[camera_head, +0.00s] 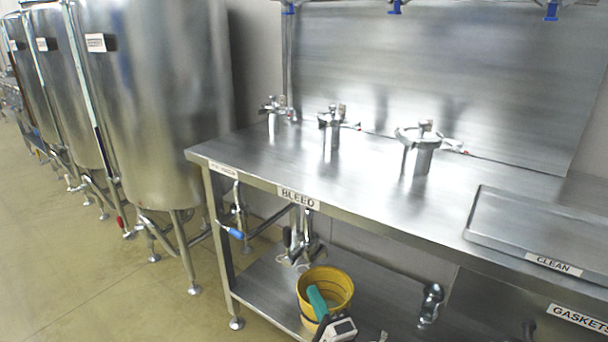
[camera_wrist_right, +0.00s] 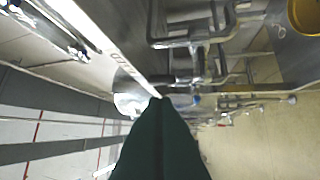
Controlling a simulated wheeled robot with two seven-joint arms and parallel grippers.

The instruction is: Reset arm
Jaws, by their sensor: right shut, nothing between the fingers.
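My right gripper (camera_head: 315,297) shows at the bottom of the head view, its teal fingers pointing up and its pale body below. It overlaps the yellow bucket (camera_head: 342,284) in the picture. In the right wrist view the dark green fingers (camera_wrist_right: 168,100) are pressed together with nothing between them. The bucket shows there only at the top right corner (camera_wrist_right: 307,14), apart from the fingers. My left gripper is not in view.
The steel bench (camera_head: 390,205) with BLEED label (camera_head: 298,197) has a lower shelf (camera_head: 262,282) holding the bucket. Several clamped fittings and a CLEAN-labelled lid (camera_head: 545,228) are on top. Large steel tanks (camera_head: 150,110) stand left. Floor (camera_head: 90,270) at lower left is clear.

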